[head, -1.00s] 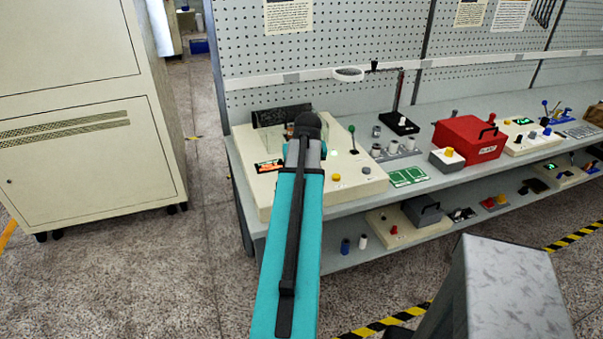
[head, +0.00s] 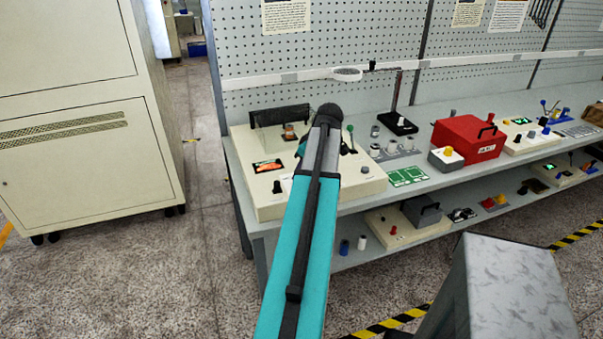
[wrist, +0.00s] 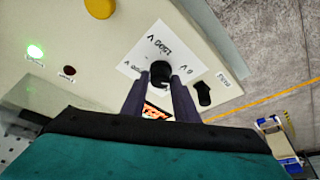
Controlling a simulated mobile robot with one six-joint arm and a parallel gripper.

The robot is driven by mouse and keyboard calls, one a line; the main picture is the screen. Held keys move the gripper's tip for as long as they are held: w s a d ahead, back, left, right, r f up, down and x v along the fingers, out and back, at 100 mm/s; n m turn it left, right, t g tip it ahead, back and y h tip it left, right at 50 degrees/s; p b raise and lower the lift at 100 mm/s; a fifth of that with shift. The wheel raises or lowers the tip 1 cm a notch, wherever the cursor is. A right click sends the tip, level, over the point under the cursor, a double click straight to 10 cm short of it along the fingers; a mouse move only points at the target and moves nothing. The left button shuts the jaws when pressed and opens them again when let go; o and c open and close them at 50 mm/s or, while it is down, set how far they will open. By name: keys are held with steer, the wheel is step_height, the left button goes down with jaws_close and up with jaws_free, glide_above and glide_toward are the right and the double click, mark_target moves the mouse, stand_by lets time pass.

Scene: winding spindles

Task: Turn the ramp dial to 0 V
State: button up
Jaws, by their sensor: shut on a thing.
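The ramp dial (wrist: 160,72) is a round black knob on a white label plate (wrist: 152,38) in the wrist view. Its printed marks read upside down: 1250 V above the knob, 0 V to the right, and a partly covered one to the left. My gripper (wrist: 160,88) is shut on the dial, one dark finger on each side. I cannot make out which mark the dial points to. In the head view my teal arm covers the dial and my gripper.
The cream winding machine (head: 262,207) stands at the bench's left end. A smaller black knob (wrist: 203,93) is close beside the dial plate. An orange display (wrist: 155,112) shows between my fingers. A yellow button (wrist: 100,8) and a lit green lamp (wrist: 35,51) are farther off.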

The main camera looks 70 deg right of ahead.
steer(key=shift+w+d+n+y, duration=0.1)
steer(key=shift+n+y, duration=0.3)
steer(key=shift+n, duration=0.6)
steer(key=o, duration=1)
steer(key=shift+o, duration=0.2)
steer(key=shift+b+v, duration=0.55)
steer(key=shift+v, duration=0.5)
steer(key=b+v, duration=0.2)
steer(key=v, duration=0.9)
steer(key=shift+s+r, duration=0.25)
steer(key=shift+r, duration=0.05)
